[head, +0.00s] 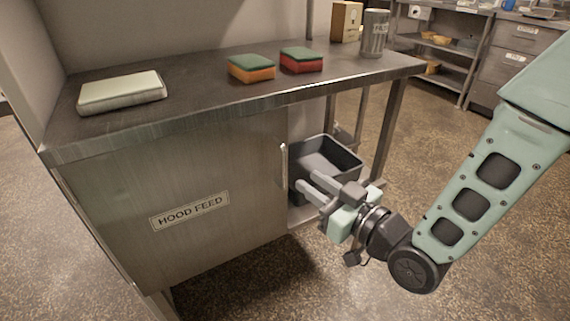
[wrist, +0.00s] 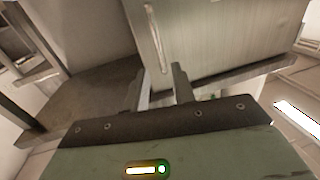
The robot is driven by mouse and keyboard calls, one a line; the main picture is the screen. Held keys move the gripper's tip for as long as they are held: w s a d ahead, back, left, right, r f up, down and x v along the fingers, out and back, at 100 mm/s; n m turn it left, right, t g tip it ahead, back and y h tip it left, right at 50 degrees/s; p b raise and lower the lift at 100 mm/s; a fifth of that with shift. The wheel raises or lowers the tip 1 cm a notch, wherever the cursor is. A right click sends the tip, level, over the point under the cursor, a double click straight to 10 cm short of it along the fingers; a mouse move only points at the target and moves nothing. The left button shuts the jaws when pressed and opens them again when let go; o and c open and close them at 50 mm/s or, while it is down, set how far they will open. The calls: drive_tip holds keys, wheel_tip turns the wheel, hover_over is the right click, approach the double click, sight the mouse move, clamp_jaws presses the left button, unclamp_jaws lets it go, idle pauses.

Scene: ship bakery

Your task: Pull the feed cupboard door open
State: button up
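The feed cupboard door (head: 140,190) is a grey metal panel labelled "HOOD FEED", under the left part of a steel worktop. It looks shut. Its upright bar handle (head: 283,162) is near the door's right edge. My gripper (head: 308,181) is open and empty, its two fingers parallel with a gap between them. It is a little to the right of the handle and lower, in front of the open shelf bay. In the wrist view the handle (wrist: 155,38) and door (wrist: 215,38) lie beyond the fingertips (wrist: 159,80), and the handle is not between the fingers.
A dark plastic bin (head: 335,160) sits in the open bay beside the door, behind my gripper. The worktop (head: 200,105) holds a folded cloth (head: 122,92), two sponges (head: 251,68) and a metal canister (head: 374,33). The floor (head: 300,285) in front is clear.

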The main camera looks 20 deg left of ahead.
sight(284, 184)
drive_tip(key=x, duration=0.9)
drive_tip(key=shift+s, duration=0.1)
clamp_jaws()
